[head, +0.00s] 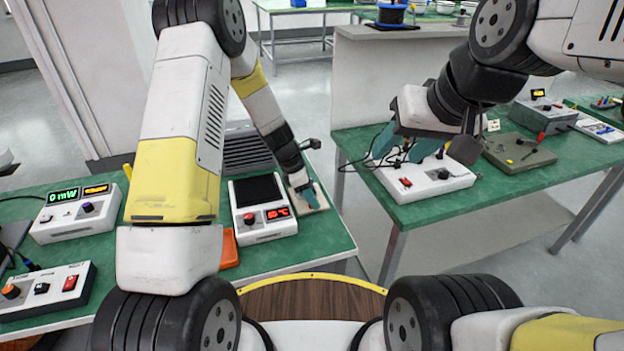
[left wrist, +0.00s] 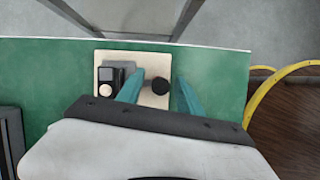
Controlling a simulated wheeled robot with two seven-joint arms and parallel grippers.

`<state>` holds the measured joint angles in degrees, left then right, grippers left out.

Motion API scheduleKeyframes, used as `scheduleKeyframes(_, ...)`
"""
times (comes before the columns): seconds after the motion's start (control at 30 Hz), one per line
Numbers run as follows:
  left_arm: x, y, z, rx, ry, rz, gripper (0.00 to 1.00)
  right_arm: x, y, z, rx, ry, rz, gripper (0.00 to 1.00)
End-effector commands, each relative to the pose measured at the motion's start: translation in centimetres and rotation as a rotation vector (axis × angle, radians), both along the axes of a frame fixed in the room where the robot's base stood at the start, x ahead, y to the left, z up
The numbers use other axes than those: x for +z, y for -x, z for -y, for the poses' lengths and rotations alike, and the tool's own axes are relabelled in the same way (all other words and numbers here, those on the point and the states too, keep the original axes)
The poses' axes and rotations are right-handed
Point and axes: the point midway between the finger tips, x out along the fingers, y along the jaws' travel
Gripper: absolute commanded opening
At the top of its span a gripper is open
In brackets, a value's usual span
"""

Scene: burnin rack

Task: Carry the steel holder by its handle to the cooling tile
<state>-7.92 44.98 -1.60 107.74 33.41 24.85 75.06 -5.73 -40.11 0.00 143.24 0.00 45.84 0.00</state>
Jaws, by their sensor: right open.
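The pale cooling tile (left wrist: 148,62) lies on the green bench near its edge, and it also shows in the head view (head: 320,196). The steel holder (left wrist: 120,74) sits on the left part of the tile, with a small dark and white part on it. A round black knob, seemingly the handle's end (left wrist: 160,86), lies between the teal fingertips of my left gripper (left wrist: 158,94). Those fingers are apart, with a gap on each side of the knob. In the head view my left gripper (head: 308,196) hides the holder. My right gripper (head: 407,146) is open and empty above the right bench.
A hot plate (head: 262,224) with a red readout stands left of the tile. An orange object (head: 229,250) lies by it. Meters (head: 76,214) and a control box (head: 45,291) are further left. A white box with cables (head: 424,180) lies under my right gripper.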

Motion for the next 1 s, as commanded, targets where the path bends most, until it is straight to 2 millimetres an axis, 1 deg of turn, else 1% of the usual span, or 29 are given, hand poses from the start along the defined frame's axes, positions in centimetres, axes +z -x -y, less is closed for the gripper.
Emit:
scheduleKeyframes(0.17, 0.1, 0.0, 0.0, 0.000, 0.000, 0.001, 0.43, 0.0, 0.0, 0.0, 0.000, 0.000, 0.000, 0.50)
scheduleKeyframes(0.27, 0.9, 0.0, -0.2, 0.000, 0.000, 0.003, 0.43, 0.0, 0.0, 0.0, 0.000, 0.000, 0.000, 0.50)
scheduleKeyframes(0.37, 2.3, 0.0, -0.8, 0.001, -0.001, 0.005, 0.43, 0.0, 0.0, 0.0, 0.000, 0.000, 0.000, 0.50)
scheduleKeyframes(0.6, 7.1, 0.5, -2.7, 0.000, -0.001, 0.005, 0.43, 0.0, 0.0, 0.0, 0.000, 0.000, 0.000, 0.50)
scheduleKeyframes(0.7, 8.9, 0.7, -3.4, 0.001, 0.001, 0.003, 0.43, 0.0, 0.0, 0.0, 0.000, 0.000, 0.000, 0.50)
scheduleKeyframes(0.8, 10.1, 0.8, -4.0, 0.000, 0.000, 0.002, 0.43, 0.0, 0.0, 0.0, 0.000, 0.000, 0.000, 0.50)
scheduleKeyframes(0.97, 11.5, 1.0, -4.5, -0.008, 0.000, 0.007, 0.43, 0.0, 0.0, 0.0, 0.000, 0.000, 0.000, 0.50)
scheduleKeyframes(1.0, 12.1, 1.1, -4.6, -0.023, 0.000, 0.018, 0.43, 0.0, 0.0, 0.0, 0.000, 0.000, 0.000, 0.50)
